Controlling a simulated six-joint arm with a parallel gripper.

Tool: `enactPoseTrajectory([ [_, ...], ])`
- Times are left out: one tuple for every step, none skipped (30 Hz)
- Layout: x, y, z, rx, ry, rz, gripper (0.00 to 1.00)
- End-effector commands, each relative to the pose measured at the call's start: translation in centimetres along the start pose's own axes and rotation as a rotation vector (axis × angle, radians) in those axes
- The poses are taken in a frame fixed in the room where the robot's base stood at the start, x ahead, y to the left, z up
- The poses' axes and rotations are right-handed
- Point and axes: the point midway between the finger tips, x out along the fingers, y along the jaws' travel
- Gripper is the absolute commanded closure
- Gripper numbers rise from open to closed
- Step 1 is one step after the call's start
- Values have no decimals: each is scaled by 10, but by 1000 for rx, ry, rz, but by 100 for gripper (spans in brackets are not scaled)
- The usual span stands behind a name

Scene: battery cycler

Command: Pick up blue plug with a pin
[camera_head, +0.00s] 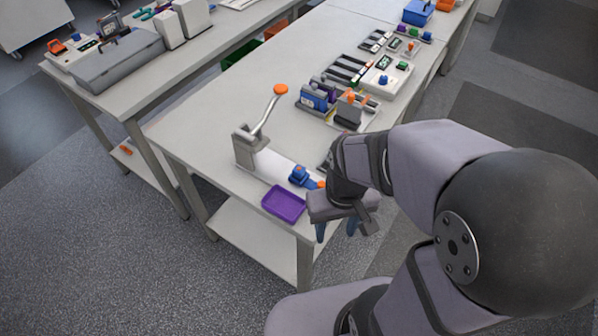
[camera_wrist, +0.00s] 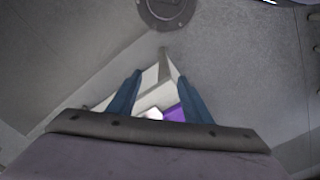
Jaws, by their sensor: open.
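A small blue plug-like piece (camera_head: 299,174) sits near the front of the table, just behind the purple tray (camera_head: 284,204) and beside the lever fixture. A pin on it is too small to make out. A blue and orange part (camera_head: 316,184) lies right beside it, partly hidden by my arm. My gripper (camera_head: 336,230) hangs to the right of the purple tray, apart from the blue piece. In the wrist view its two blue fingers (camera_wrist: 160,76) are spread with nothing between them. The purple tray (camera_wrist: 174,114) shows there beyond the fingers; the blue piece does not show.
A grey lever fixture (camera_head: 243,148) with an orange-knobbed handle (camera_head: 281,90) stands left of the blue piece. Modules, racks and a white device (camera_head: 388,77) fill the table further back. The table's left middle is clear. Another bench (camera_head: 140,85) stands at left.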

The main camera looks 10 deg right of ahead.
Motion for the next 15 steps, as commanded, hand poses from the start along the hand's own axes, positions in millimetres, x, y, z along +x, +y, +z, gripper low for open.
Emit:
enactPoseTrajectory([
  [-1, 0, -3, -23, 0, 0, 55],
  [-1, 0, -6, -45, -1, 0, 55],
  [-2, -1, -10, -82, 0, 0, 55],
  [-4, -1, -14, -116, -1, 0, 55],
  [-4, -1, -18, -156, -1, 0, 55],
  [-6, -2, -25, -218, 0, 0, 55],
  [-7, -2, -31, -270, 0, 0, 55],
  [-8, -2, -38, -326, 0, 0, 55],
  [-10, -3, -47, -408, -1, 0, 55],
  [-11, -4, -54, -474, -2, -1, 55],
  [-12, -4, -62, -542, -1, 0, 55],
  [-14, -5, -72, -636, -1, 0, 55],
  [-15, -6, -79, -709, -2, -1, 55],
  [-16, -7, -87, -781, -1, -1, 55],
  [-17, -8, -97, -878, -1, -1, 55],
])
